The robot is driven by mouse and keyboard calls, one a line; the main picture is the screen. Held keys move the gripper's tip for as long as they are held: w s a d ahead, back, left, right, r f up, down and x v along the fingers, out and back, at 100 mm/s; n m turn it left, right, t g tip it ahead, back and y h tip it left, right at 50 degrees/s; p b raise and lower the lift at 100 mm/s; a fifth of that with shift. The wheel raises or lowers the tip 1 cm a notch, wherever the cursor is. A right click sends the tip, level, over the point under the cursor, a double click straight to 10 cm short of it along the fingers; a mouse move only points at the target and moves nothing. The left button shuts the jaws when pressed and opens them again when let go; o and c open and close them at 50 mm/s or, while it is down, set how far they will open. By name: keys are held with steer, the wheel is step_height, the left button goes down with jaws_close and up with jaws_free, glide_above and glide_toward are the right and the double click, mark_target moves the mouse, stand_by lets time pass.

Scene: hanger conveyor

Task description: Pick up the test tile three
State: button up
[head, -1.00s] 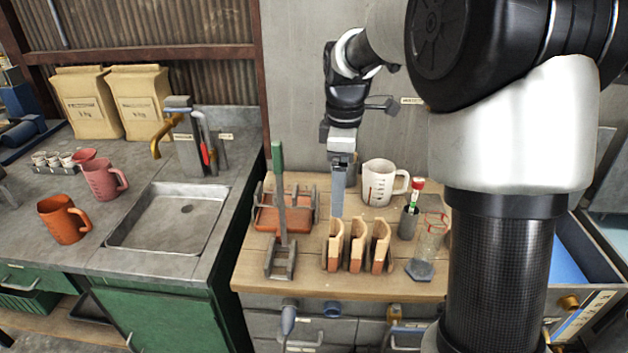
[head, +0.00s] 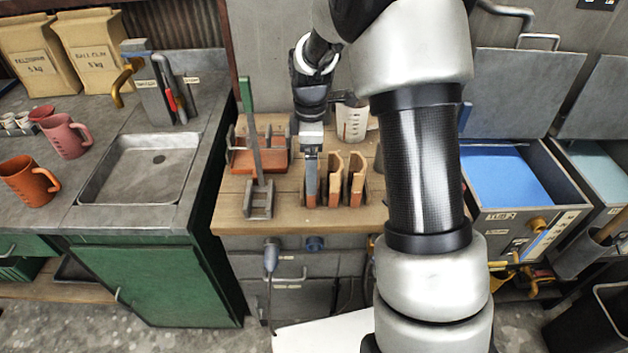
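Several tan-and-terracotta test tiles stand upright in a row in a holder on the wooden bench. The middle tile (head: 335,180) and the right tile (head: 357,181) show clearly. The left tile (head: 311,190) is partly hidden behind my gripper's fingers. I cannot read any number on them, so which is test tile three does not show. My gripper (head: 311,176) points down, with its fingertips at the top of the left tile. The fingers appear edge-on as one narrow strip, so the gap between them and any grip on the tile cannot be made out.
A stand with a green-topped upright bar (head: 251,135) is close left of the tiles. An orange tray in a rack (head: 262,160) lies behind it. A white measuring jug (head: 352,121) stands behind the tiles. My arm hides the bench's right part. A sink (head: 140,170) is at left.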

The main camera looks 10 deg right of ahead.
steer(key=f, duration=0.4)
steer(key=shift+w+d+f, duration=0.2)
steer(key=shift+d, duration=0.05)
steer(key=shift+c, duration=0.5)
steer(key=c, duration=1.2)
steer(key=shift+r, duration=0.1)
step_height(320, 180, up, 10)
